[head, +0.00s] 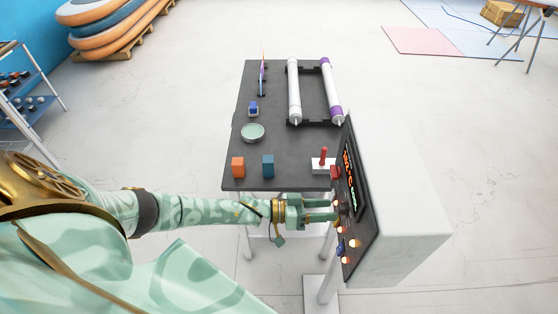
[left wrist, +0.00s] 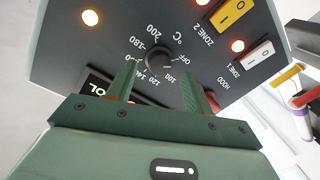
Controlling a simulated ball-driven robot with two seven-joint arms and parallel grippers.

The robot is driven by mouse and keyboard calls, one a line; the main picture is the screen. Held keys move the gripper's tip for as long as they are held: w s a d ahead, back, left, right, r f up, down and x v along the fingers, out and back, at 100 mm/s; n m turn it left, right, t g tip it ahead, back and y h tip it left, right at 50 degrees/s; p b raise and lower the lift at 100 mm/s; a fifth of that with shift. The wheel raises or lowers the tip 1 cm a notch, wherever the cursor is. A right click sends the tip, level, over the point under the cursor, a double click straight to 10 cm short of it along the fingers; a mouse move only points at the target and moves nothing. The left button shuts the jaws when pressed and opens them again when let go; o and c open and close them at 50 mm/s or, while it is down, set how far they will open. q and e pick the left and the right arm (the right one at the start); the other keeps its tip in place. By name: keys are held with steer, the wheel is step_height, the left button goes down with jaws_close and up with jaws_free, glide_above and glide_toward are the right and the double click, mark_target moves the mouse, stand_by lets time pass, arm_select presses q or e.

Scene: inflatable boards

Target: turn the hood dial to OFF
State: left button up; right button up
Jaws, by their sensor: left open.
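The hood dial (left wrist: 160,60) is a dark round knob on the grey control panel (left wrist: 75,50), with a printed scale around it reading OFF, 100 up to 200 and °C. Its pointer is too small to read. My left gripper (left wrist: 160,69) is open, with one green finger on each side of the dial; I cannot tell whether they touch it. In the head view, my left gripper (head: 334,209) reaches right to the face of the panel (head: 351,190), and the dial is hidden there. My right gripper is not in view.
Two rocker switches, one white (left wrist: 258,55) and one yellow (left wrist: 232,14), and several lit lamps sit near the dial. The white cabinet (head: 400,210) stands at the dark table's (head: 275,178) right edge. A red lever (head: 323,158), orange block (head: 238,167) and blue block (head: 268,166) are close by.

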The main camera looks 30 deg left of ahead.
arm_select(q)
steer(key=b+v, duration=0.1)
steer(key=v, duration=1.3)
steer(key=shift+b, duration=0.35)
steer(key=a+f+m+y+b, duration=0.15)
steer(key=a+f+y, duration=0.25)
steer(key=f, duration=0.4)
steer(key=a+f+m+g+y+b, duration=0.1)
steer(key=a+f+y+b, duration=0.2)
steer(key=f, duration=0.4)
steer(key=a+f+m+y, duration=0.1)
steer(key=a+f+y, duration=0.35)
steer(key=f, duration=0.35)
steer(key=s+a+f+n+g+y+b, duration=0.1)
steer(key=s+a+f+g+y+b, duration=0.2)
steer(key=s+f, duration=0.7)
steer(key=s+d+f+n+g+b, duration=0.1)
steer(key=s+d+f+g+b, duration=0.2)
steer(key=s+d+f, duration=0.4)
steer(key=s+d+f+n+g+b, duration=0.2)
steer(key=s+d+f+b, duration=0.4)
steer(key=s+f, duration=0.6)
steer(key=s+d+g, duration=0.1)
steer(key=s+d, duration=0.1)
steer(key=s, duration=0.2)
steer(key=shift+s+d+f+h+b, duration=0.2)
steer(key=shift+s+d+h+b, duration=0.05)
steer(key=shift+h+b, duration=0.1)
